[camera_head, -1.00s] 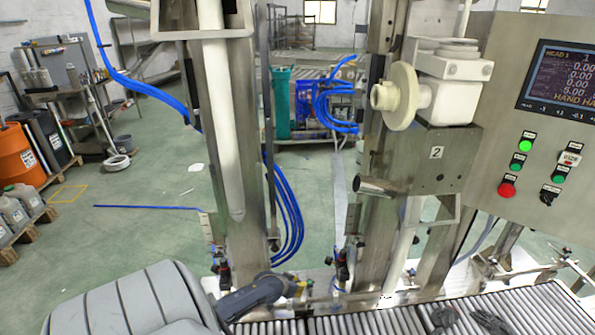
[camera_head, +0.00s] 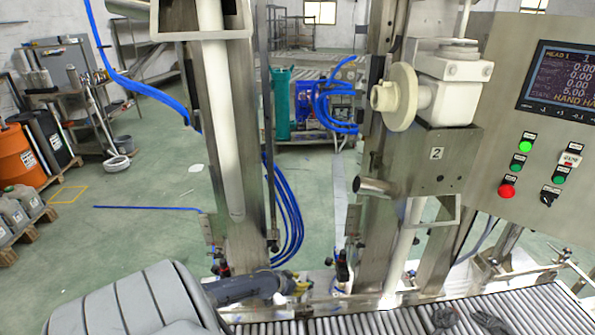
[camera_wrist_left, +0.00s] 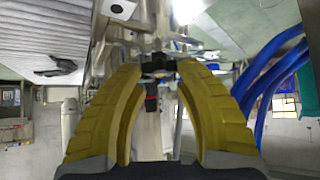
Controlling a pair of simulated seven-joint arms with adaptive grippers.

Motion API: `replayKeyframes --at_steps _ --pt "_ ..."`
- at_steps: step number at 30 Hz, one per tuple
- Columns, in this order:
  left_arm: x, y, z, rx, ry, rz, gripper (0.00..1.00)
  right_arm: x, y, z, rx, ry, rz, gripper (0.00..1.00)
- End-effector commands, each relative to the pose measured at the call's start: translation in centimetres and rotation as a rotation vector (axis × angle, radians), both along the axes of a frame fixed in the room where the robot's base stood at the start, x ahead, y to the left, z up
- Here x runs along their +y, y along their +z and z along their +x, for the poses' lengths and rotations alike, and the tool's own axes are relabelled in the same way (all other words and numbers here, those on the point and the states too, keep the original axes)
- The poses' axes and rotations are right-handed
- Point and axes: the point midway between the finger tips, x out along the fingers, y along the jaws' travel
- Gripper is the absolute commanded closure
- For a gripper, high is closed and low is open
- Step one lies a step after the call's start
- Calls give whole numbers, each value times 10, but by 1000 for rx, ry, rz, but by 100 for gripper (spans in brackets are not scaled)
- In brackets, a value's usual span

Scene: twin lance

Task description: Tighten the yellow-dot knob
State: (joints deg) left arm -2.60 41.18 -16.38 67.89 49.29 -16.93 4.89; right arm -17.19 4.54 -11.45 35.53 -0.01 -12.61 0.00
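My left gripper (camera_head: 300,287) reaches in low from the left in the head view, its yellow fingers pointing right beside the second stand's base. In the left wrist view its two curved yellow fingers (camera_wrist_left: 158,75) are apart. A small dark knob-like part (camera_wrist_left: 158,67) shows in the gap between the tips; I cannot tell whether they touch it. A black and red fitting (camera_wrist_left: 151,98) is just below it in that view. In the head view a dark fitting (camera_head: 343,270) sits on the second stand, right of the gripper. No yellow dot can be made out. My right gripper is not in view.
A roller conveyor (camera_head: 385,322) runs along the front, with dark items (camera_head: 489,321) lying on it. Steel posts (camera_head: 243,140) and blue hoses (camera_head: 290,215) stand behind the gripper. A control panel (camera_head: 540,130) is at the right.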

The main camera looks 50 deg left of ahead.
Motion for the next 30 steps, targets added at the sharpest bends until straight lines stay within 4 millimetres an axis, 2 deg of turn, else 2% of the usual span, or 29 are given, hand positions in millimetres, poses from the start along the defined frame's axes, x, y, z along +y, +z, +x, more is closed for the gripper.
replayKeyframes --at_steps 1,5,6,18,30 --pt "0 -1 -1 2 -1 1 61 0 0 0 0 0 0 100" --pt "0 -2 -2 6 0 1 46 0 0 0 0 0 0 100" --pt "0 -3 -3 7 -1 2 46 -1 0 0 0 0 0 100" --pt "-1 0 -11 13 -1 1 46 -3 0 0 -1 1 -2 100" --pt "-3 38 -48 11 -3 2 46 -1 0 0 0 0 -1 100"
